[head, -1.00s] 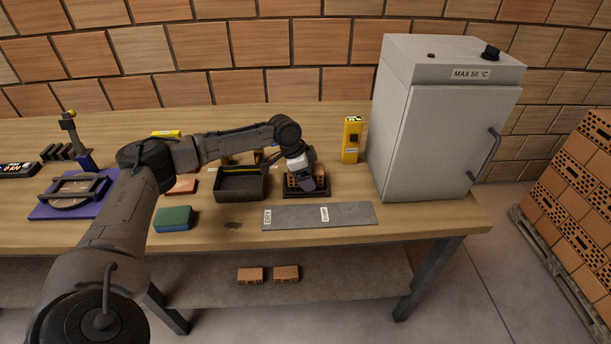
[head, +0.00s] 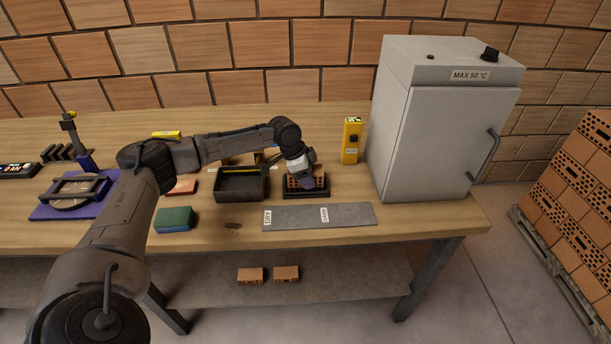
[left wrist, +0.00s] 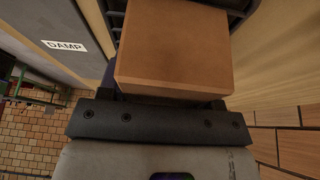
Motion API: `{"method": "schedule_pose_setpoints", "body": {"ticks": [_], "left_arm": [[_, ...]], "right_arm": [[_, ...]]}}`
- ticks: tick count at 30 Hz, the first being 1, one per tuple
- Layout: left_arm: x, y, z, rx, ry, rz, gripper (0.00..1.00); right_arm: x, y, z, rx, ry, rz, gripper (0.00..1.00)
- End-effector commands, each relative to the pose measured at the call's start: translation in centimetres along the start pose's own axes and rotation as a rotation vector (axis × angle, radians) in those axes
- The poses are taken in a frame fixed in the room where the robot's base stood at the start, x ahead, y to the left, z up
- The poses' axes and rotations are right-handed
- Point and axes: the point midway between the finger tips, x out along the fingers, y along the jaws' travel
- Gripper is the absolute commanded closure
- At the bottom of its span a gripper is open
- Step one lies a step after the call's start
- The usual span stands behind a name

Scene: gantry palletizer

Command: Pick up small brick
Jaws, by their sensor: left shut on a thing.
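The small brick (head: 293,184), orange-brown with holes in its side, is at the black tray (head: 305,194) on the bench, left of the oven. My left gripper (head: 307,182) is down at the brick and shut on it. In the left wrist view the brick (left wrist: 173,50) fills the upper middle, close in front of the gripper's dark bar, with a plain smooth face towards the camera. The fingertips are mostly hidden there. I cannot tell whether the brick is clear of the tray. My right gripper is not in view.
A grey strip (head: 345,216) labelled for dryness lies in front of the tray. A dark open box (head: 240,185) stands to the left, with a green-blue sponge (head: 174,219) nearer. A yellow meter (head: 351,140) and the grey oven (head: 445,130) stand to the right.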

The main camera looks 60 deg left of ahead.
Motion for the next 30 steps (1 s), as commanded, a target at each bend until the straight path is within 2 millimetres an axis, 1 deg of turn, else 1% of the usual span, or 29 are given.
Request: {"method": "schedule_pose_setpoints", "body": {"ticks": [1, 4, 11, 16, 20, 24, 26, 30], "left_arm": [[0.0, 0.0, 0.0, 0.000, 0.000, 0.000, 0.66], [0.0, 0.0, 0.0, 0.000, 0.000, 0.000, 0.76], [-0.1, 0.0, 0.0, 0.000, 0.001, -0.001, 0.76], [-0.3, -0.1, -0.1, 0.000, 0.002, -0.002, 0.76], [-2.1, -0.1, -0.9, 0.000, 0.003, -0.002, 0.76], [-4.6, -0.1, -1.9, 0.000, 0.004, -0.002, 0.76], [-4.6, 1.0, -3.0, 0.005, 0.003, 0.003, 0.76], [-5.6, 3.2, -5.5, 0.006, 0.004, 0.002, 0.76]], "right_arm": [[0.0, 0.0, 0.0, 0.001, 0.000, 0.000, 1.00], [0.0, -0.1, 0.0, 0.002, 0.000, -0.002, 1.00], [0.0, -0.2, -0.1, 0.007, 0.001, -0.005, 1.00], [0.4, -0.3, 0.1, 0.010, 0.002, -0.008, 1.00], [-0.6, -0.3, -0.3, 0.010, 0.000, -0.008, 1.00], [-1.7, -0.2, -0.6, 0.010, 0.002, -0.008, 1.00], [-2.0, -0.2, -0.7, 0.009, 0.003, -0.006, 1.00], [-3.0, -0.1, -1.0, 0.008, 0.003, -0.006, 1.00]]}}
